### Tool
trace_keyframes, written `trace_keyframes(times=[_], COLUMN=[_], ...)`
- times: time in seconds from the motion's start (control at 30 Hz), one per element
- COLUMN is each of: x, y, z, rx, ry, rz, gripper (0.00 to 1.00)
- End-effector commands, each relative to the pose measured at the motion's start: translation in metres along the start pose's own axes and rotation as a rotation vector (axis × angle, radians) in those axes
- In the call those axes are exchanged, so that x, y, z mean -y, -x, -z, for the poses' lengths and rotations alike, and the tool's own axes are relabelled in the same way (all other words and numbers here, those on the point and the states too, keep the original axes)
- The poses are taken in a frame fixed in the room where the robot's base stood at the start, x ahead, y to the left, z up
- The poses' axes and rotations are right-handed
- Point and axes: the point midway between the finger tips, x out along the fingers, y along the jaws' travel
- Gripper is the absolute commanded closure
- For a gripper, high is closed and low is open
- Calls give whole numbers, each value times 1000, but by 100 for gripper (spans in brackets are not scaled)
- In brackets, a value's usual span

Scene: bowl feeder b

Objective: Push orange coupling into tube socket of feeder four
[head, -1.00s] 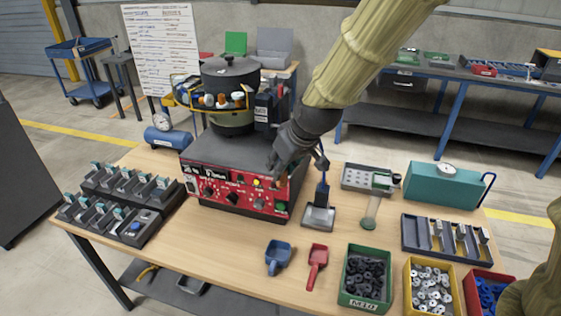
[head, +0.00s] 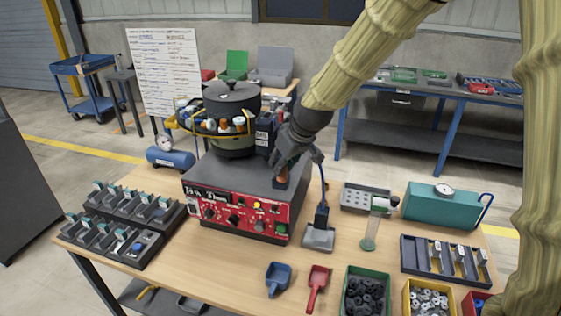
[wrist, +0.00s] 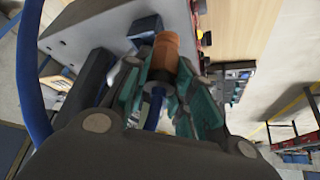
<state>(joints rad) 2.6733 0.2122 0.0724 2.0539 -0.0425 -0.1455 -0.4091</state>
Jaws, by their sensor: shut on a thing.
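The orange coupling (wrist: 166,52) is between the teal fingers of my gripper (wrist: 160,85) in the wrist view, with a blue tube running back from it. In the head view my gripper (head: 284,165) is at the right end of the feeder's grey-topped box, and the orange coupling (head: 282,174) shows at its tips. A dark blue block (wrist: 146,27) stands on the grey surface just beside the coupling's far end in the wrist view. I cannot tell which part is the tube socket or whether the coupling touches it. The feeder (head: 235,219) has a red front panel.
Scoops (head: 278,279) and bins (head: 367,290) are in front. A slotted rack (head: 118,222) is at left.

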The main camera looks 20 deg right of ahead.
Motion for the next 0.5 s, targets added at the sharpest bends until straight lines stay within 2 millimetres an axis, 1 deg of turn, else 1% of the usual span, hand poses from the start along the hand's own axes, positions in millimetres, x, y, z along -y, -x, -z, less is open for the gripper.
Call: trace_keyframes(times=[0.03,0.2,0.5], x=[-5,-16,-24], y=[-3,-14,-21], z=[8,21,30], rx=[0,1,0], ry=[-1,0,0], rz=[0,1,0], gripper=[100,100,100])
